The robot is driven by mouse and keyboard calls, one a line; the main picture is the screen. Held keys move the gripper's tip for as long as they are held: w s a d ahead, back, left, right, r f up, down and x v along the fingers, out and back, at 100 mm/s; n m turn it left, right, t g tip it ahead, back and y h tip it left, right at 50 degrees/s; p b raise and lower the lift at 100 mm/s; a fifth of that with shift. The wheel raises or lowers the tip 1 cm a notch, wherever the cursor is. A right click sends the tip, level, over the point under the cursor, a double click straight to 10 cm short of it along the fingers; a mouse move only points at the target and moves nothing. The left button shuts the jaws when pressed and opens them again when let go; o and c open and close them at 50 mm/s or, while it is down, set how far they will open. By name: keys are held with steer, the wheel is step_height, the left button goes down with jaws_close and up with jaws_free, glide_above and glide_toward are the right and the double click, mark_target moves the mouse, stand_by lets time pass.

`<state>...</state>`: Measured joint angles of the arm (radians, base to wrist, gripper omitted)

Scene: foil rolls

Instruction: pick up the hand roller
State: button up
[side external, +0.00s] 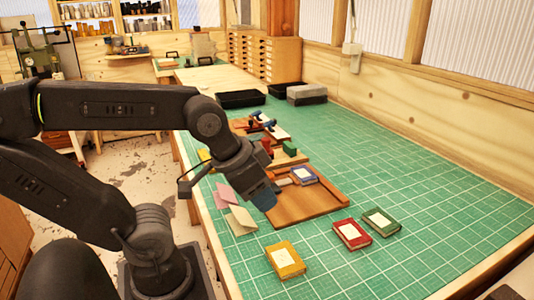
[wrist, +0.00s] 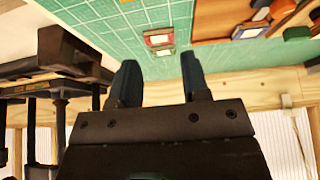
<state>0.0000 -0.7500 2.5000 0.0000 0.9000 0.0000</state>
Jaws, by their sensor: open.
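My gripper (side external: 263,196) is open, with blue fingers, above the near left side of a brown wooden board (side external: 305,206). In the wrist view its two fingers (wrist: 160,75) stand apart with nothing between them. A small dark, handle-like thing (side external: 283,183) lies on the board beside a blue book (side external: 304,174); it may be the hand roller, but it is too small and partly hidden to be sure. The blue book also shows in the wrist view (wrist: 250,32), at the upper right.
Yellow (side external: 285,259), red (side external: 351,233) and green (side external: 382,221) books lie on the green mat (side external: 420,180). Pink and cream sheets (side external: 241,221) lie at the left edge. Red and green blocks stand behind the board, black trays (side external: 240,98) farther back. The mat's right side is clear.

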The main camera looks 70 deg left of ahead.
steer(key=o, duration=0.4)
steer(key=w+a+r+n+g, duration=0.1)
steer(key=w+a+r+n, duration=0.3)
steer(key=w, duration=0.2)
steer(key=n+g, duration=0.5)
steer(key=n, duration=1.1)
glide_above(266, 139)
step_height(266, 139, down, 2)
steer(key=f, duration=0.8)
steer(key=shift+w+a+f, duration=0.1)
steer(key=shift+a+f, duration=0.25)
steer(key=shift+a, duration=0.05)
steer(key=shift+d+f, duration=0.25)
steer(key=shift+f, duration=1.1)
steer(key=shift+d+f, duration=0.2)
steer(key=shift+f, duration=1.1)
